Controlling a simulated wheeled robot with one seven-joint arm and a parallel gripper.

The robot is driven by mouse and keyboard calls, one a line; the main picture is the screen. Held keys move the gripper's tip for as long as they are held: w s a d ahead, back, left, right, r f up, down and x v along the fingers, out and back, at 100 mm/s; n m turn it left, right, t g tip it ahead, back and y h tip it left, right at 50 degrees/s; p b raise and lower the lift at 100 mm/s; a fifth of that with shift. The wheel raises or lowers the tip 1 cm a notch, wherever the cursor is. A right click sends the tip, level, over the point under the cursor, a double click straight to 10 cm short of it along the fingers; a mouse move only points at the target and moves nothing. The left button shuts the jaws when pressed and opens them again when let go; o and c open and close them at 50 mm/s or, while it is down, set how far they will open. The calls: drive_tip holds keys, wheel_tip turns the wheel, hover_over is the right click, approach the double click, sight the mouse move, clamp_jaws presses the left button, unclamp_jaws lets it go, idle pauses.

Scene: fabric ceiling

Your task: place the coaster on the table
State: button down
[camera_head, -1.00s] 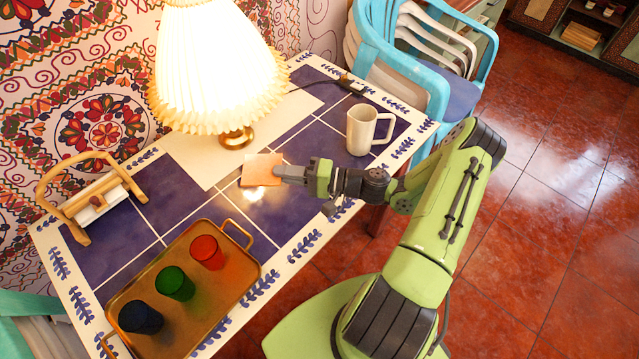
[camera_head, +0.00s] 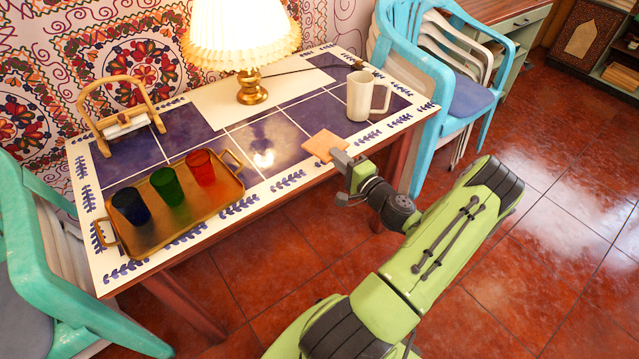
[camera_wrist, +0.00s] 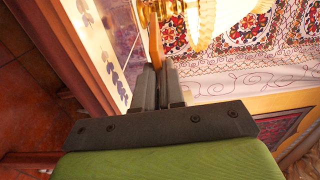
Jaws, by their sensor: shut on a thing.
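The coaster (camera_head: 324,145) is a flat, square, orange-tan piece. My gripper (camera_head: 343,158) is shut on its near edge and holds it out over the front right part of the tiled table (camera_head: 290,187). In the wrist view the coaster (camera_wrist: 156,45) shows edge-on between the two dark fingertips (camera_wrist: 158,72). The table has a white border with blue leaves and dark blue tiles. I cannot tell how far the coaster is above the tabletop.
A white mug (camera_head: 360,97) stands right of and behind the coaster. A lit lamp (camera_head: 252,90) stands at the back. A brass tray (camera_head: 150,233) with blue, green and red cups is at the left, near a wooden holder (camera_head: 124,122). Blue chairs (camera_head: 415,60) stand right of the table.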

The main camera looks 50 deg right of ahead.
wheel_tip(320, 180, down, 8)
drive_tip(key=b, duration=0.2)
drive_tip(key=shift+r, duration=0.2)
drive_tip(key=shift+f, duration=0.2)
drive_tip(key=c, duration=1.2)
unclamp_jaws()
drive_tip(key=shift+c, duration=0.2)
